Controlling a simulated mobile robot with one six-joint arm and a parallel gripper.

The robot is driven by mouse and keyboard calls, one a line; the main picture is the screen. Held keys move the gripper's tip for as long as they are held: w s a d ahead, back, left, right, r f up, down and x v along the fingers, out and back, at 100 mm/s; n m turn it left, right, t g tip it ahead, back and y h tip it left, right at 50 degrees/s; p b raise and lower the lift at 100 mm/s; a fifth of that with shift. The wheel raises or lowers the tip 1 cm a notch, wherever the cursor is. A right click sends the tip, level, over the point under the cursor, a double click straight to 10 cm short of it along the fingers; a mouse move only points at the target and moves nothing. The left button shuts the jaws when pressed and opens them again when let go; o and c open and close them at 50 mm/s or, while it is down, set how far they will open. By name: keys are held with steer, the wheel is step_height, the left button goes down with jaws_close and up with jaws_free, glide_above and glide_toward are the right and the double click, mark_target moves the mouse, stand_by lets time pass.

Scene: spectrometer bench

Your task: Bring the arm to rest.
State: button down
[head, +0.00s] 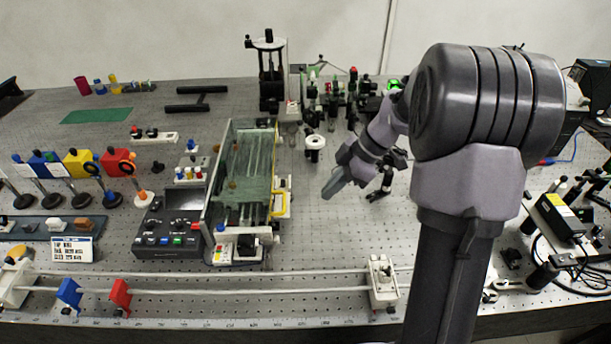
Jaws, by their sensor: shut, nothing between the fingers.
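My gripper (357,188) is in the head view, right of the glass-walled box and above the perforated bench top (330,240). Its fingers are shut with nothing held between them. One finger end points down and left, the other down toward the right. My arm reaches in from the right side of the picture and bends down to the gripper. The gripper looks apart from the glass-walled box (215,170). How high it is above the bench cannot be told.
A control unit (168,240) stands left of the glass box. A rail (220,290) crosses the front with a red block (120,293) and a blue block (69,292). Optical mounts (330,95) crowd behind my gripper. Cables and devices (557,218) fill the right.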

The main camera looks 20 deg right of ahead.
steer(key=s+a+r+m+h, duration=0.2)
steer(key=s+a+r+m, duration=0.65)
steer(key=a+r, duration=0.2)
steer(key=s+a+m+t+h, duration=0.1)
steer(key=s+a+m+t, duration=0.2)
steer(key=s+a+m, duration=0.3)
steer(key=s+m+b, duration=0.1)
steer(key=s+m, duration=0.3)
steer(key=s, duration=0.3)
steer(key=shift+r+h, duration=0.15)
steer(key=shift+h, duration=0.25)
